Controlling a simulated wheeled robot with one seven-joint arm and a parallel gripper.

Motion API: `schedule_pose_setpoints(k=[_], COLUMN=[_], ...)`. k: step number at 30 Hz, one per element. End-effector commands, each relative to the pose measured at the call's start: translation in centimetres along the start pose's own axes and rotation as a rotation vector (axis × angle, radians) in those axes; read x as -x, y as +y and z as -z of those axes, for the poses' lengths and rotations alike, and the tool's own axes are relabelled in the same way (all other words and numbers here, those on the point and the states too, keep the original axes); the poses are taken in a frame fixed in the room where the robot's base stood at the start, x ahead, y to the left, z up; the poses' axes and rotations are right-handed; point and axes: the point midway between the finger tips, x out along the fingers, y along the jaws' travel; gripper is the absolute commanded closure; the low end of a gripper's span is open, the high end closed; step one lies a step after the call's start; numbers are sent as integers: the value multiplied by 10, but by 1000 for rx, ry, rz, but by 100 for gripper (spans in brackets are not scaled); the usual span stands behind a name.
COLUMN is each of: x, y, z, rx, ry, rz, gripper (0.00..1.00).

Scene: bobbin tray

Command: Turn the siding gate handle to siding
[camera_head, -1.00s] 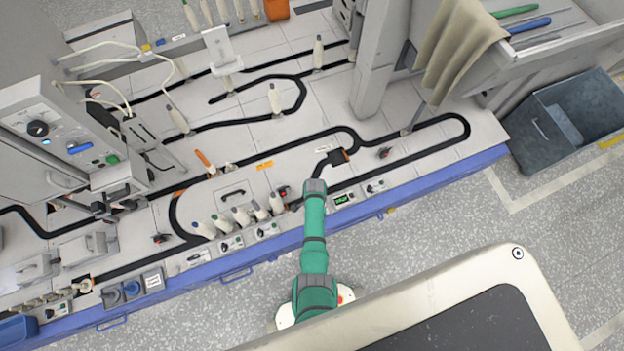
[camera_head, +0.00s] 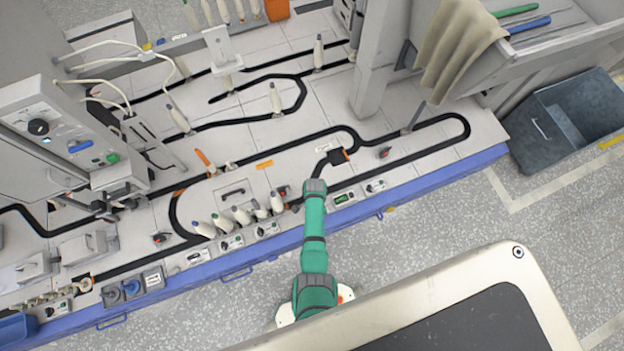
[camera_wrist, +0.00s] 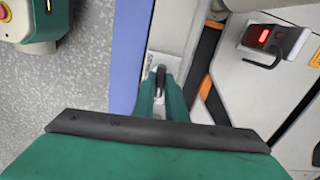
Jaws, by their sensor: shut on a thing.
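In the wrist view my gripper (camera_wrist: 158,103) is shut on a small dark upright handle (camera_wrist: 160,76), which I take to be the siding gate handle. The handle stands on a pale plate beside the table's blue edge (camera_wrist: 122,50). Its lower part is hidden between the green fingers, and its exact angle is hard to tell. In the head view my green arm reaches over the table's front edge and covers the handle and the fingers.
In the wrist view a device with a red light (camera_wrist: 264,37) stands to the right, across the black track. In the head view several bobbins (camera_head: 241,215) stand left of my arm, and a small green display (camera_head: 343,198) is right of it. A grey bin (camera_head: 570,115) stands at far right.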

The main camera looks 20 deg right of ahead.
Motion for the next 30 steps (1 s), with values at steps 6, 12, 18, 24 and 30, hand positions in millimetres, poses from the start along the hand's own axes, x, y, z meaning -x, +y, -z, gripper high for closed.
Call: schedule_pose_setpoints(k=[6,12,18,24,30], x=[-1,-1,-1,-1,0], y=[2,2,1,0,0], z=[4,5,5,4,4], rx=[144,330,519,694,833], ry=[3,4,4,5,5], rz=[-2,-2,-3,-3,-3], gripper=[100,100,100,100,100])
